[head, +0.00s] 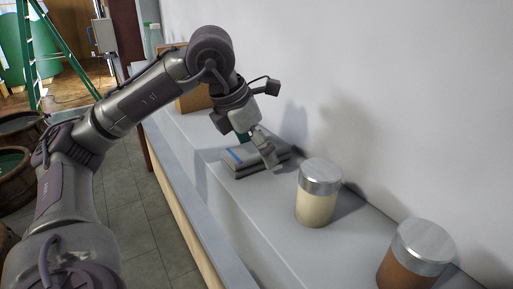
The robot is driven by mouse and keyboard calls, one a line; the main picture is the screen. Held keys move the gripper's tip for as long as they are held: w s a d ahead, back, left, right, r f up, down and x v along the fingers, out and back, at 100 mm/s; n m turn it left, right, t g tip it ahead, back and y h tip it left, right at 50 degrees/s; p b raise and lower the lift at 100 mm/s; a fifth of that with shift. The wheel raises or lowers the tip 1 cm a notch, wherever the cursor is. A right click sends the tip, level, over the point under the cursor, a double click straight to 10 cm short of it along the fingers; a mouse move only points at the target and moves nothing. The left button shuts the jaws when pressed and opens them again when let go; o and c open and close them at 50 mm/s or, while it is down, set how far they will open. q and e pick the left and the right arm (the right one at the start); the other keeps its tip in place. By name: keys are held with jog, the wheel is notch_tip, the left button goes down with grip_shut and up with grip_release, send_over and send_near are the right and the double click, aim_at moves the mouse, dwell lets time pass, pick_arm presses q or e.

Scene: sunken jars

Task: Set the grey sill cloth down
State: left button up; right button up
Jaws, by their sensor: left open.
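The grey sill cloth (241,167) lies folded on the pale sill (262,222), with a blue strip on its left part. My left gripper (266,155) is directly over the cloth, pointing down, with its fingers at the cloth's right part. Its jaws are open; whether a finger touches the cloth I cannot tell. The gripper hides part of the cloth's back. My right gripper is not in view.
A jar with cream contents and a silver lid (318,192) stands just right of the cloth. A jar with brown contents (415,257) stands nearer, at the lower right. A white wall (390,80) runs behind the sill. Wooden barrels (12,175) stand at the left.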

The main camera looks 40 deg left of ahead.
aim_at(248, 150)
pick_arm(q)
jog(key=v, duration=0.5)
jog(key=shift+r+b, duration=0.25)
jog(key=shift+b, duration=0.05)
jog(key=p+v, duration=0.1)
jog(key=v, duration=0.4)
jog(key=shift+r+p, duration=0.25)
jog(key=shift+p, duration=0.05)
jog(key=shift+s+r+p, duration=0.4)
jog(key=shift+s+r, duration=0.05)
jog(key=shift+r, duration=0.15)
jog(key=shift+w, duration=0.15)
jog(key=shift+f, duration=0.1)
